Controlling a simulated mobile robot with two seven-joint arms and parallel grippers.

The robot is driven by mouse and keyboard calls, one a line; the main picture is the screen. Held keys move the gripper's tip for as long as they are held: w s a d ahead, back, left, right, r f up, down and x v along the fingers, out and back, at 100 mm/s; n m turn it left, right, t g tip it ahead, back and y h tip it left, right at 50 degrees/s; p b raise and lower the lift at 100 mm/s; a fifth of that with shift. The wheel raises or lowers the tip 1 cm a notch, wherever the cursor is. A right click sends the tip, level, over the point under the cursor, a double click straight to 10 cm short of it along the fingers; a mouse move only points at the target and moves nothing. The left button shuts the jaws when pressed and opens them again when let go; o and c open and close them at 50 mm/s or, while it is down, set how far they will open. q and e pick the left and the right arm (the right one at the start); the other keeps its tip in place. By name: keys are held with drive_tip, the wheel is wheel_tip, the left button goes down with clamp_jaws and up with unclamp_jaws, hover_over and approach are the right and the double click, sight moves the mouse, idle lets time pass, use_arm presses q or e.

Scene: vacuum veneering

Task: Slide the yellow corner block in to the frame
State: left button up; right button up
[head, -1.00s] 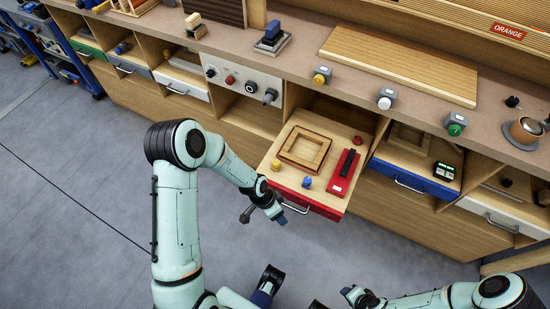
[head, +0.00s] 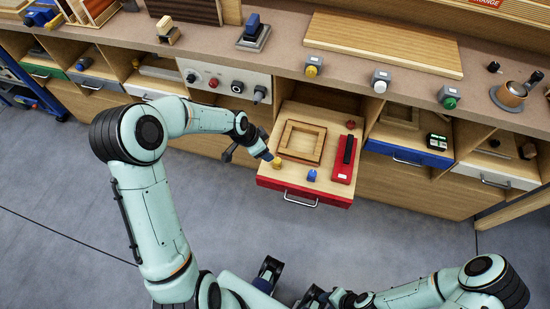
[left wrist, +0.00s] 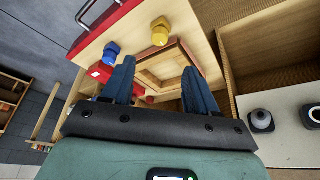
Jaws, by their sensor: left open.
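The yellow corner block (head: 278,163) sits at the front left of the pulled-out drawer, outside the wooden frame (head: 287,153). The frame lies flat on the drawer board. My left gripper (head: 271,157) is close by the yellow block at the drawer's left edge. In the left wrist view the left gripper (left wrist: 158,66) is open and empty, its fingers pointing toward the frame (left wrist: 178,52). The yellow block (left wrist: 160,33) shows beyond the fingertips, apart from them. My right gripper (head: 330,298) is low in the head view, its fingers unclear.
The red-fronted drawer (head: 275,186) also holds a blue block (head: 311,175), a red block (head: 351,125) and a red tool with a black handle (head: 345,160). A blue-fronted drawer (head: 408,153) stands to the right. The counter (head: 290,65) runs above and behind.

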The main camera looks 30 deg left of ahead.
sight(277, 159)
use_arm(q)
drive_tip(key=x, duration=1.1)
drive_tip(key=shift+w+d+f, duration=0.15)
drive_tip(key=shift+f, duration=0.2)
use_arm(e)
drive_tip(key=shift+f, duration=0.3)
use_arm(q)
clamp_jaws()
drive_tip(key=shift+w+b, duration=0.3)
drive_tip(key=shift+b, duration=0.15)
drive_tip(key=shift+w+a+b, duration=0.15)
drive_tip(key=shift+w, duration=0.35)
drive_tip(key=shift+w+a+b, duration=0.15)
drive_tip(key=shift+w, duration=0.4)
unclamp_jaws()
use_arm(e)
drive_tip(key=shift+w+a+f, duration=0.15)
drive_tip(key=shift+w+f, duration=0.25)
drive_tip(key=shift+f, duration=0.1)
